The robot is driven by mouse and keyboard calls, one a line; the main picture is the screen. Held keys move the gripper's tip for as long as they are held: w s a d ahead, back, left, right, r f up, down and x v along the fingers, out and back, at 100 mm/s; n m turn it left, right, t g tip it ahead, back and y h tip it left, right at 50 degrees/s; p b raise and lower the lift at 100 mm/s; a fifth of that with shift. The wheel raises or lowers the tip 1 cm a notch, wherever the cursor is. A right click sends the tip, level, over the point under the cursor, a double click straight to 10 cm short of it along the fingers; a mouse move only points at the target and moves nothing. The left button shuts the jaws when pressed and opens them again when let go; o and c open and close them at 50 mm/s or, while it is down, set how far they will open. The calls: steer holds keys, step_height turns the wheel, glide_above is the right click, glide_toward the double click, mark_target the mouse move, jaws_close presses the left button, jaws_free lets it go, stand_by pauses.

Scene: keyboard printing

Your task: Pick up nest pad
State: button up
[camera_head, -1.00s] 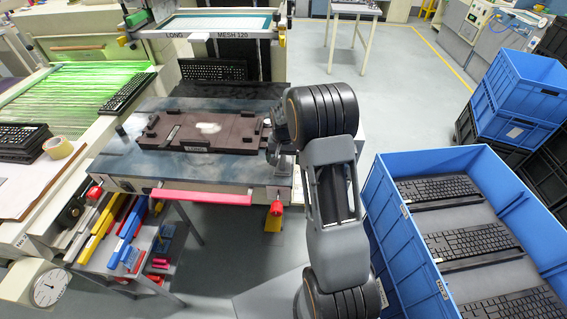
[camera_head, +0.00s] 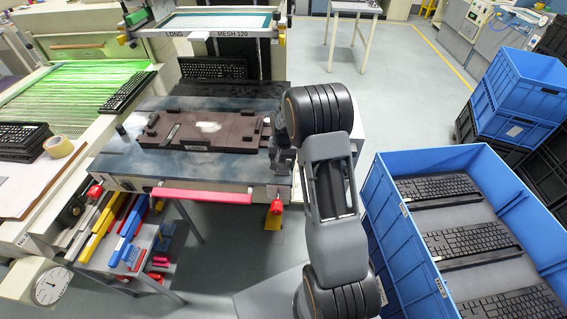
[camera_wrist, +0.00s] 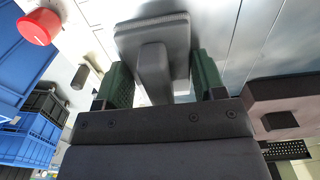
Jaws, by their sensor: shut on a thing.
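The nest pad (camera_wrist: 153,32) is a dark grey slab with a thick stem. In the wrist view the stem sits between the two green fingers of my gripper (camera_wrist: 162,78), which are shut on it. In the head view my gripper (camera_head: 283,158) is at the right side of the press table, just right of the dark nest plate marked LONG (camera_head: 232,140), and the pad is small and partly hidden by my arm. I cannot tell whether the pad still touches the table.
The press table (camera_head: 118,165) has a pink-red bar (camera_head: 202,196) along its front. A screen frame marked MESH 120 (camera_head: 200,35) hangs behind the nest plate. A blue crate (camera_head: 408,250) with several keyboards stands at the right. Floor is clear beyond my arm.

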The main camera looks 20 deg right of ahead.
steer(key=shift+c, duration=0.6)
steer(key=shift+r, duration=0.15)
step_height(320, 180, up, 10)
steer(key=shift+f+b, duration=0.15)
steer(key=shift+b, duration=0.4)
